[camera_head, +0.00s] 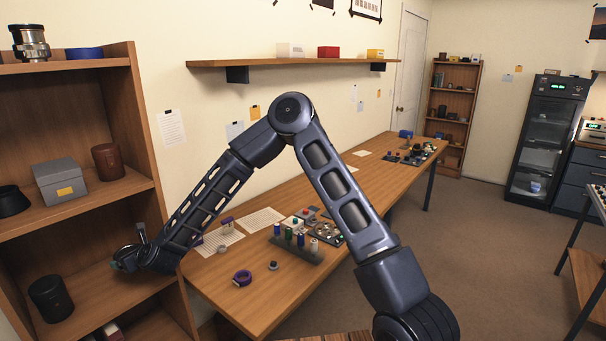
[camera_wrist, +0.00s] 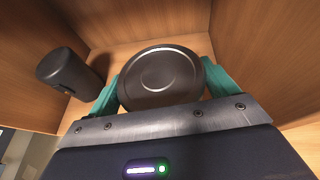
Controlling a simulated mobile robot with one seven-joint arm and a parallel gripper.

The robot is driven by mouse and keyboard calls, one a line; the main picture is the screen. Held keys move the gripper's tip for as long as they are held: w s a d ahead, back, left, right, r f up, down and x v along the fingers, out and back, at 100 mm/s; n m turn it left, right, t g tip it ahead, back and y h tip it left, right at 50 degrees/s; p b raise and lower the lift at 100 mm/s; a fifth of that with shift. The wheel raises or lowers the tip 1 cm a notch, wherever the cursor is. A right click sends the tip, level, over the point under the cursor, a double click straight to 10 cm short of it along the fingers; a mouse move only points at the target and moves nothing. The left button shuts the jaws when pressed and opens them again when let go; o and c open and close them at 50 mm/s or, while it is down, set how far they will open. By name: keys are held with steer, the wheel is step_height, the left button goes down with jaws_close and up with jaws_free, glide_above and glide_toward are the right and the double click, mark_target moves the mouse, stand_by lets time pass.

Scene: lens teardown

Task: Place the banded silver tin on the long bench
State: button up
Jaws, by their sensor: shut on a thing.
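My gripper (camera_head: 127,258) reaches into a lower compartment of the wooden shelf unit at the left. In the wrist view its teal fingers (camera_wrist: 160,82) are shut on a dark, round-topped tin (camera_wrist: 158,72), one finger on each side. The tin's top has concentric rings and looks dark grey-brown; its side is mostly hidden, so I cannot tell whether it is banded silver. A silver, banded cylindrical piece (camera_head: 30,42) stands on top of the shelf unit. The long bench (camera_head: 232,306) runs along the wall, right of the shelf unit.
A black cylinder (camera_wrist: 66,72) stands left of my gripper in the same compartment, also in the head view (camera_head: 50,298). Shelf walls enclose my gripper.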

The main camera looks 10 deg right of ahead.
steer(key=s+d+r+n+g+y, duration=0.1)
steer(key=s+d+g, duration=0.1)
steer(key=d, duration=0.3)
steer(key=s+d+r+n+g, duration=0.1)
steer(key=s+d+r+n, duration=0.1)
steer(key=d, duration=0.3)
steer(key=m+t+h, duration=0.8)
steer(key=m+h, duration=0.7)
steer(key=m, duration=0.1)
glide_above(263, 220)
step_height(263, 220, down, 19)
steer(key=shift+w+a+f, duration=0.1)
steer(key=shift+f, duration=0.1)
steer(key=o, duration=0.9)
steer(key=shift+o, duration=0.5)
